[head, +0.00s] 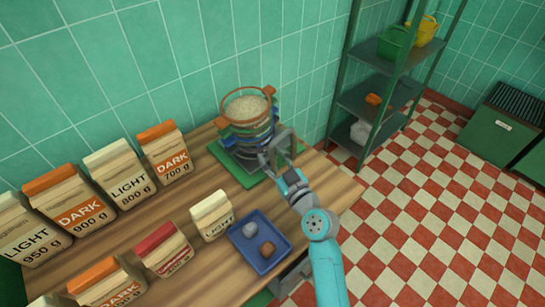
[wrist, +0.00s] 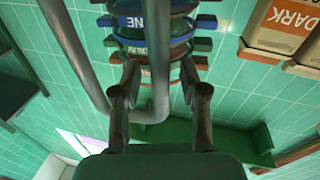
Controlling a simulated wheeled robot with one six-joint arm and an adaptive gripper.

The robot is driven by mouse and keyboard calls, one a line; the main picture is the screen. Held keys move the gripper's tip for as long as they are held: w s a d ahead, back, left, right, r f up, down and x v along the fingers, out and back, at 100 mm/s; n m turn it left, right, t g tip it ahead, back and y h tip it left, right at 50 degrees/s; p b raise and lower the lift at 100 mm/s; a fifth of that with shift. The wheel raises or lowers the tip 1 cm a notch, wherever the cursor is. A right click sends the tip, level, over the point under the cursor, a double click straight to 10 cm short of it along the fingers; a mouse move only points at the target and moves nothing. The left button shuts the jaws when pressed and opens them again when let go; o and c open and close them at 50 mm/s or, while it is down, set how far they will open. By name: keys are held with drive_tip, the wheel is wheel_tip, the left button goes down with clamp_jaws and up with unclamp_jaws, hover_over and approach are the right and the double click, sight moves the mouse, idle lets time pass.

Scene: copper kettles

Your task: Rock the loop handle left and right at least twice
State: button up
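The loop handle (head: 286,143) is a grey metal loop on the near right side of a sieve stack (head: 249,120). In the wrist view the loop handle (wrist: 160,70) shows large; its right leg passes between my fingers, and its lower bend crosses behind the left finger. My gripper (head: 270,158) is at the loop handle. In the wrist view my gripper (wrist: 160,72) has its fingers apart, with a clear gap to the right finger. I cannot tell whether the left finger touches the loop. The stack has coloured bands and wooden tabs, with pale grains in its top sieve.
A blue tray (head: 240,248) with a grey and a brown lump lies on the wooden table. A small light bag (head: 212,215) stands beside it. Several flour bags (head: 120,175) stand left. A green shelf (head: 384,98) stands right of the table; checkered floor is free.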

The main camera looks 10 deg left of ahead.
drive_tip(key=shift+s, duration=0.1)
drive_tip(key=v, duration=1.2)
drive_tip(key=x, duration=0.8)
drive_tip(key=r+x, duration=0.1)
drive_tip(key=x, duration=0.3)
drive_tip(key=shift+a+r, duration=0.1)
drive_tip(key=shift+c, duration=0.2)
clamp_jaws()
